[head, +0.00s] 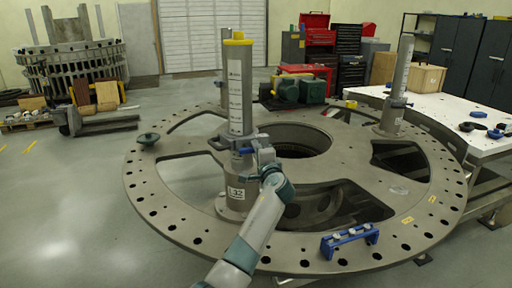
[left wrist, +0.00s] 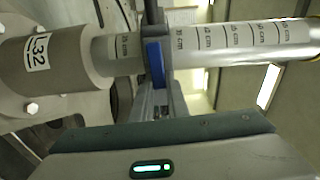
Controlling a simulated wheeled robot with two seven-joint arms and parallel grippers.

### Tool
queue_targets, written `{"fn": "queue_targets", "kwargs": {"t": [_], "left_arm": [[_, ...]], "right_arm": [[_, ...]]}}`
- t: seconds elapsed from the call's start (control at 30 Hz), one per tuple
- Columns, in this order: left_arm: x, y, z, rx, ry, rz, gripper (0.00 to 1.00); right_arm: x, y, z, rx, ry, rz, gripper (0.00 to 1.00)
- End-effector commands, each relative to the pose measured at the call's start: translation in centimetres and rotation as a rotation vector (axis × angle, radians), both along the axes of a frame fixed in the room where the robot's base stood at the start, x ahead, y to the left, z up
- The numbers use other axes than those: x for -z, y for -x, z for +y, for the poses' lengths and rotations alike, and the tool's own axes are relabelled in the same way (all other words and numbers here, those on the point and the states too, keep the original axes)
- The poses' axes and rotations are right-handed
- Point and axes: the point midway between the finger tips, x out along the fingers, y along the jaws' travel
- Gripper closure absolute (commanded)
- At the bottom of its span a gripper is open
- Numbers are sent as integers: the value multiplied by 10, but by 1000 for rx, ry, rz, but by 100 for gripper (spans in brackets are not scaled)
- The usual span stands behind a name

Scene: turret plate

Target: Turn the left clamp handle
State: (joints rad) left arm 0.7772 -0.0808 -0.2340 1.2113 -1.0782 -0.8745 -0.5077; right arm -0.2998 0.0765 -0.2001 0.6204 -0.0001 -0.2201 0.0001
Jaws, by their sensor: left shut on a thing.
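The left clamp (head: 230,143) sits around an upright grey post (head: 238,95) that has a yellow cap and a printed scale. Its blue handle (head: 246,151) shows beside my left gripper (head: 262,158). In the left wrist view the blue handle (left wrist: 155,65) lies across the post (left wrist: 215,46), near the lower end of the scale. My left gripper is shut on the clamp handle; its fingertips are partly hidden. My right gripper is not in view.
The post stands in a base marked 32 on a large round turret plate (head: 155,205) with holes. Another clamped post (head: 397,90) stands at right. A blue tool (head: 349,240) lies on the front rim, a dark green knob (head: 148,138) at left. A white table (head: 455,125) adjoins at right.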

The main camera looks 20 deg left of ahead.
Motion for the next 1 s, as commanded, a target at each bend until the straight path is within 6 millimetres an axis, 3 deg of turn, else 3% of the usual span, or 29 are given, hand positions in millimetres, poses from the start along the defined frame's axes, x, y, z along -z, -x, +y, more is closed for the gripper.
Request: {"fn": "queue_targets", "kwargs": {"t": [0.6, 0.63, 0.7, 1.0], "left_arm": [[0, 0, 1, -1, -53, 27, 100], [0, 0, 1, -1, -53, 27, 81], [0, 0, 1, -1, -53, 27, 67], [1, 0, 0, 0, -51, 28, 67]], "right_arm": [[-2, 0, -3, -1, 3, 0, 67], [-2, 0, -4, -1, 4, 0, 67], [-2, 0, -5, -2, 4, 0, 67], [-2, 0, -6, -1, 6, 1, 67]]}}
